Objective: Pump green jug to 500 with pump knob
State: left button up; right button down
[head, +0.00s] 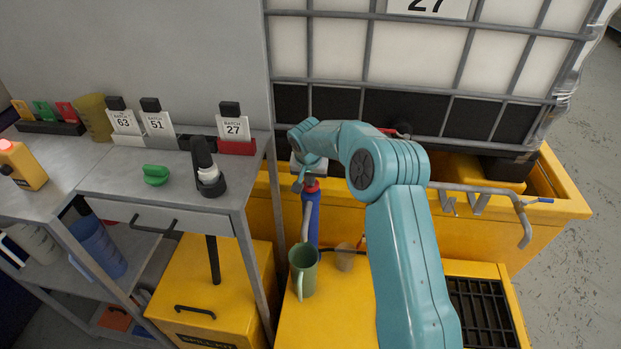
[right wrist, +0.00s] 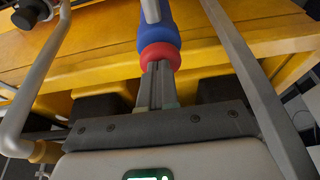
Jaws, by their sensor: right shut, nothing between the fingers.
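The green jug (head: 302,272) stands upright on the yellow platform, below the end of a grey spout. A blue pump (head: 312,220) rises behind it. Its red pump knob (head: 311,186) is at the top and also shows in the right wrist view (right wrist: 158,51). My right gripper (head: 308,178) is shut and empty, with its fingertips at the red knob; I cannot tell whether they touch. My arm covers part of the area beside the pump. The jug's fill level and scale cannot be read. My left gripper is not in view.
A grey metal bench (head: 140,190) at left holds a green scoop (head: 156,174), a black-handled tool (head: 205,165) and number cards. A caged white tank (head: 430,60) stands behind. A metal pipe (head: 490,189) crosses at right.

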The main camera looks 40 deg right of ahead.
jog(key=r+p, duration=0.1)
jog(key=r, duration=0.1)
jog(key=r+p, duration=0.1)
jog(key=r, duration=0.1)
jog(key=shift+s+a+r, duration=0.1)
jog(key=shift+s+r, duration=0.1)
jog(key=shift+r, duration=0.05)
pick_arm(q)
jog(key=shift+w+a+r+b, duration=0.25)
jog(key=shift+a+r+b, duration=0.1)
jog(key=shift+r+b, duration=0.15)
pick_arm(e)
jog(key=v, duration=0.9)
jog(key=shift+r, duration=0.15)
jog(key=shift+a, duration=0.1)
jog(key=shift+s+a+r, duration=0.1)
jog(key=shift+s, duration=0.05)
pick_arm(q)
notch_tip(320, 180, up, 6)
jog(key=p, duration=0.6)
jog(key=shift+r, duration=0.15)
pick_arm(e)
notch_tip(320, 180, up, 7)
jog(key=shift+w, duration=0.3)
